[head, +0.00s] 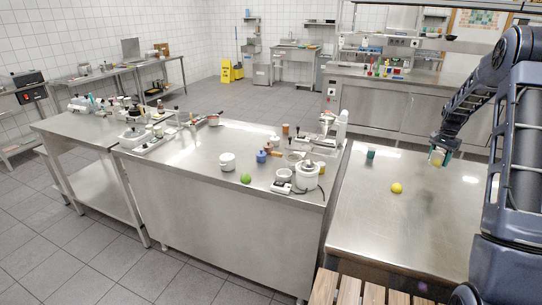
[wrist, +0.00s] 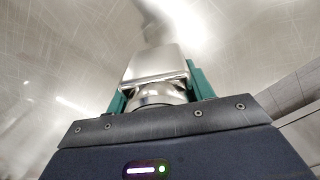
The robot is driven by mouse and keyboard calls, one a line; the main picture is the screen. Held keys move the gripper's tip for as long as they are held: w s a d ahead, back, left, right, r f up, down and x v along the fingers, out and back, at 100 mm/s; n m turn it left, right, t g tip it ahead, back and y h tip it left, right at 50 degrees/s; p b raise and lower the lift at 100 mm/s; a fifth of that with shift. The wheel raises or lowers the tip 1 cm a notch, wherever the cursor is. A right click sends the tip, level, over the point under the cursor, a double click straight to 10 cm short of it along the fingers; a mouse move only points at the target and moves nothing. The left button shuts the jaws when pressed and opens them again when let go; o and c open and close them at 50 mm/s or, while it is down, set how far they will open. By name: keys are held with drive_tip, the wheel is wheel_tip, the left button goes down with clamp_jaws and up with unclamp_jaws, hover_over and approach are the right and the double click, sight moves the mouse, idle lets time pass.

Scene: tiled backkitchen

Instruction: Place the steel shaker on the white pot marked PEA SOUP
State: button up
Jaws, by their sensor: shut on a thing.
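My gripper (head: 439,158) is over the right steel table in the head view. In the wrist view its green fingers (wrist: 158,88) are shut on the steel shaker (wrist: 155,66), a shiny metal body with a rounded neck nearest the gripper. No marking is readable on either, so I cannot tell which says PEA SOUP.
The right table (head: 375,225) is mostly bare, with a yellow ball-like thing (head: 397,188) and a small dark teal block (head: 371,153). A green round thing (head: 246,178) and a blue pot (head: 261,156) are on the middle counter (head: 190,165). A gap separates the two.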

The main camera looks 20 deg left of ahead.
drive_tip(key=s+a+f+n, duration=0.1)
drive_tip(key=n, duration=0.1)
drive_tip(key=s+a+f+n, duration=0.1)
drive_tip(key=a+f, duration=0.1)
drive_tip(key=shift+s+a+n, duration=0.1)
drive_tip(key=shift+s+n, duration=0.3)
drive_tip(key=w+a+r+n, duration=0.1)
drive_tip(key=a+r, duration=0.1)
drive_tip(key=a, duration=1.6)
drive_tip(key=n, duration=0.2)
approach(227, 156)
drive_tip(key=shift+f, duration=2.95)
drive_tip(key=shift+f, duration=0.15)
drive_tip(key=o, duration=1)
drive_tip(key=shift+o, duration=0.2)
